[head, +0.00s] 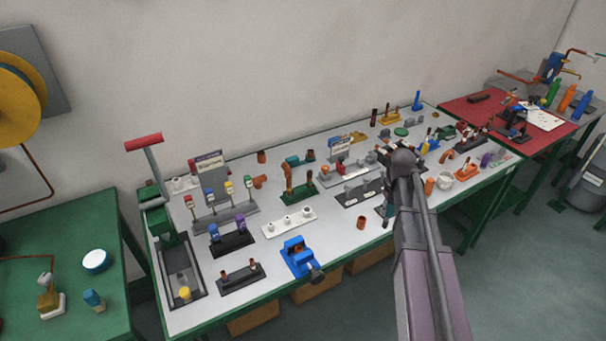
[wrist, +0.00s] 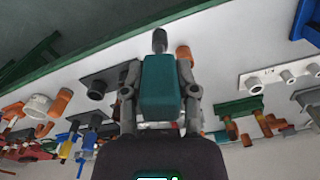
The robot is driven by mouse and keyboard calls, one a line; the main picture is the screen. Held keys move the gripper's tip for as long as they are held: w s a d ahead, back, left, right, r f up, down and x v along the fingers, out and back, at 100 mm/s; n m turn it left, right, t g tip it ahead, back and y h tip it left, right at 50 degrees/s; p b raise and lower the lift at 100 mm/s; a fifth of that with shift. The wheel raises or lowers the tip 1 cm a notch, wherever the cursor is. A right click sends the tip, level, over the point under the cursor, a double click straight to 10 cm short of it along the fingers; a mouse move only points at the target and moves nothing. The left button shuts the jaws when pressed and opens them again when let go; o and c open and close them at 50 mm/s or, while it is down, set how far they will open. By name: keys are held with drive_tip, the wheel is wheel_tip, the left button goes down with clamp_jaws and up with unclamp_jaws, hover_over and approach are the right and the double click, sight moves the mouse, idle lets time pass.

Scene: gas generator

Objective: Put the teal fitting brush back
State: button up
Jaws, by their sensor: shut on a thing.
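The teal fitting brush (wrist: 161,88) has a block-shaped teal handle and a dark grey tip. My gripper (wrist: 160,92) is shut on its handle, with one finger on each side. The dark tip points away from my gripper, over the white bench top. In the head view my gripper (head: 386,213) is mostly hidden behind my arm, and only a sliver of teal shows there. It is over the front middle of the bench, beside a dark grey holder (head: 357,193). I cannot tell which holder belongs to the brush.
The white bench (head: 335,245) carries several racks and pipe fittings. A loose copper fitting (head: 361,223) stands near my gripper. A blue vise (head: 299,257) sits at the front edge. A white cup (head: 445,180) and an orange cylinder (head: 429,186) stand right of my arm.

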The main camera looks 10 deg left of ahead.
drive_tip(key=shift+w+a, duration=0.1)
drive_tip(key=shift+a, duration=0.1)
idle(0.3)
drive_tip(key=shift+a, duration=0.15)
